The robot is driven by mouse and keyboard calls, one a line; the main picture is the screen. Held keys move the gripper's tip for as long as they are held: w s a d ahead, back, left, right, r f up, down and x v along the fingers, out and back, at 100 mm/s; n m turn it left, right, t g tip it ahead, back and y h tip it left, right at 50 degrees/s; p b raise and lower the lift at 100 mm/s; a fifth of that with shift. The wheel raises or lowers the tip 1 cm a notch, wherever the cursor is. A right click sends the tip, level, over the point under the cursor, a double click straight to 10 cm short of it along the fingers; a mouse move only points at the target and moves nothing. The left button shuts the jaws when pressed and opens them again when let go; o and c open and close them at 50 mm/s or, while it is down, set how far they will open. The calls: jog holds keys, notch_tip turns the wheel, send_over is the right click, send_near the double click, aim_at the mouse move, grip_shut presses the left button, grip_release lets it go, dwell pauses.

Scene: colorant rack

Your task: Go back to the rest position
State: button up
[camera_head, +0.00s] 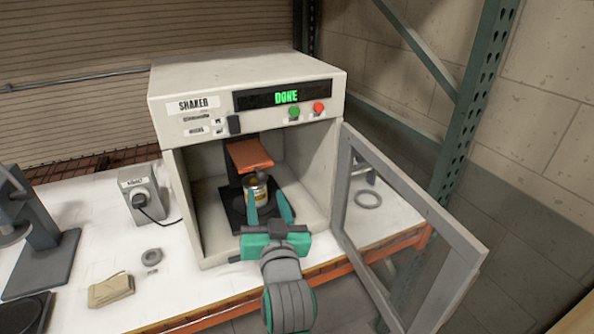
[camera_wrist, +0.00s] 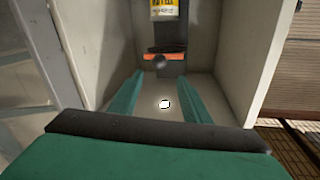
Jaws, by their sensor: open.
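My gripper (camera_head: 265,196) reaches into the open front of the white shaker (camera_head: 245,80). Its two green fingers are spread apart. A small can with a yellow label (camera_head: 255,190) stands inside on a dark base, under an orange clamp plate (camera_head: 249,155). In the head view the fingers partly overlap the can. The shaker's display (camera_head: 286,97) reads DONE in green.
The shaker's framed door (camera_head: 415,225) stands open to the right of my arm. Shaker side walls flank the gripper closely. On the white bench (camera_head: 100,235) are a grey control box (camera_head: 141,195), a tan block (camera_head: 110,290) and a grey stand (camera_head: 45,250) at the left. A ring (camera_head: 368,199) lies right.

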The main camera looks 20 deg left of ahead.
jog(key=s+d+f+m+h, duration=0.1)
jog(key=s+d+f+h, duration=0.1)
jog(key=s+d+f, duration=0.45)
jog(key=s+d+f+m+t+h, duration=0.15)
jog(key=d+f, duration=0.25)
jog(key=f, duration=0.6)
jog(key=s+d+f+m+h, duration=0.1)
jog(key=s+d+f+h, duration=0.15)
jog(key=d+f, duration=0.45)
jog(key=s+d+f+h, duration=0.2)
jog(key=s+d+f, duration=0.1)
jog(key=s, duration=1)
jog(key=s+d+f+g+h, duration=0.1)
jog(key=s+d+f, duration=0.3)
jog(key=s, duration=0.9)
jog(key=shift+s+d+m+h, duration=0.3)
jog(key=shift+d+m+h, duration=0.1)
jog(key=shift+m, duration=0.05)
